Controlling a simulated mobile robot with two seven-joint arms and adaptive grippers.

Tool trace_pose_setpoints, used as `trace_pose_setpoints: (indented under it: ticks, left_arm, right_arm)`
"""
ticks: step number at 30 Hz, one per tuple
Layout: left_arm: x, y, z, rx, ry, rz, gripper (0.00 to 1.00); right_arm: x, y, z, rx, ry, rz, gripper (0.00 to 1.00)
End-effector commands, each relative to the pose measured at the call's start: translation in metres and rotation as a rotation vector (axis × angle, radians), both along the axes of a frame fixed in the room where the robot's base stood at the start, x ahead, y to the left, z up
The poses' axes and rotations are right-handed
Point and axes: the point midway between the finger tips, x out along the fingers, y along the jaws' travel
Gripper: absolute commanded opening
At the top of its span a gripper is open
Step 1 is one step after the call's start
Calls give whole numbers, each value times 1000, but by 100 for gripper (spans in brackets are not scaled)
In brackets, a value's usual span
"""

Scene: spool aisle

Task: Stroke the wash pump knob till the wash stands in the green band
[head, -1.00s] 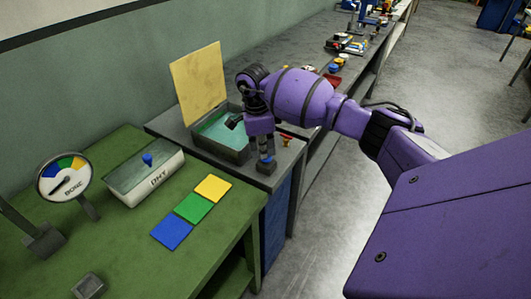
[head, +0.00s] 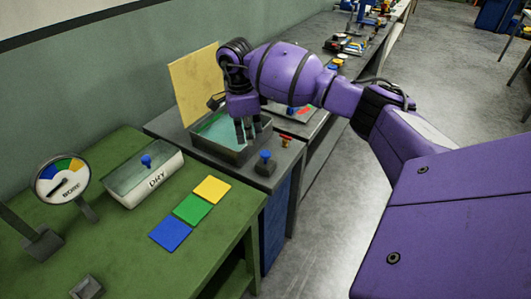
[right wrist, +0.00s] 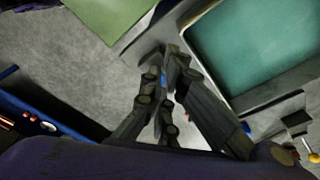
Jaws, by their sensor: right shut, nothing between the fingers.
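A blue-topped knob (head: 265,155) stands on a dark base at the front corner of the grey bench, beside an open tray (head: 232,152) of teal liquid. My right gripper (head: 247,138) is shut and empty, pointing down above the tray's near side, left of the knob and apart from it. In the right wrist view the gripper (right wrist: 170,60) partly covers something blue. A round dial (head: 62,178) with blue, green and yellow sectors stands at the left; its needle points lower left, in the white part, outside the green. My left gripper is out of view.
The green table (head: 120,245) holds a white-fronted box (head: 156,182) with a blue knob, and blue, green and yellow squares (head: 193,208). A yellow panel (head: 195,85) stands behind the tray. Small items line the far bench. Floor is clear at right.

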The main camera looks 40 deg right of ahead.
Motion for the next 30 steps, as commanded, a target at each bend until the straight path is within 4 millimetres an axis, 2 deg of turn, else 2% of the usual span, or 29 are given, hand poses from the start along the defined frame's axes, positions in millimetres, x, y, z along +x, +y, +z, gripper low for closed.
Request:
trace_pose_setpoints:
  ticks: [3,10,15,30]
  left_arm:
    - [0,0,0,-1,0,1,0]
    - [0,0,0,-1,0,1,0]
    - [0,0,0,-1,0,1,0]
    - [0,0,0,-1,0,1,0]
  right_arm:
    - [2,2,27,-1,-3,1,0]
    - [3,6,58,0,-1,1,0]
    - [3,6,65,-1,1,1,0]
    - [3,6,65,0,0,1,0]
